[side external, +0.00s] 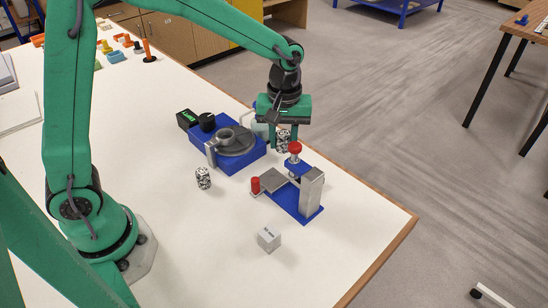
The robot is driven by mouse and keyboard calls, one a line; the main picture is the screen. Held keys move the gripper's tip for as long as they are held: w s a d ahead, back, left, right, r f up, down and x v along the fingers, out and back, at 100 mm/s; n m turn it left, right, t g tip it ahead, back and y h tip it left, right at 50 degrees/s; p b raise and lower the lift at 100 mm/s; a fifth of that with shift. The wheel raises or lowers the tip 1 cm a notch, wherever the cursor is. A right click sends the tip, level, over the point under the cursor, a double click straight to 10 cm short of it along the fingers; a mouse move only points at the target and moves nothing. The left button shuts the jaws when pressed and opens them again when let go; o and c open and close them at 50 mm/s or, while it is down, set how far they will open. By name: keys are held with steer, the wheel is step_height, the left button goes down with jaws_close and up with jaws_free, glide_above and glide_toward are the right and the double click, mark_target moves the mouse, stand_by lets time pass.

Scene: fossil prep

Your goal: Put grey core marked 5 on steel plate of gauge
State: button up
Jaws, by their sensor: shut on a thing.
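My gripper (283,138) is shut on a speckled grey core (283,145), held upright just behind the gauge. Any number on this core is too small to read. A second speckled grey core (203,178) stands upright on the table to the left; its mark is also unreadable. The gauge (301,205) has a blue base, a steel post at right, a red-topped plunger and a red knob at left. Its steel plate (274,180) looks bare. The held core appears apart from the plate.
A blue device (217,153) with a round grey turntable and a green-lit display stands left of my gripper. Small coloured parts (116,57) sit at the far left. The front right of the table is clear.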

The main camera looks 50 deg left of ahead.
mark_target(273, 180)
steer(key=n, duration=0.2)
steer(key=s+a+n, duration=0.1)
steer(key=n, duration=0.1)
steer(key=s+n, duration=0.1)
steer(key=shift+a+r+n, duration=0.2)
steer(key=shift+a+n, duration=0.05)
steer(key=shift+n, duration=0.15)
steer(key=shift+f, duration=0.1)
steer(key=shift+f, duration=4.95)
steer(key=o, duration=0.7)
steer(key=shift+f, duration=0.15)
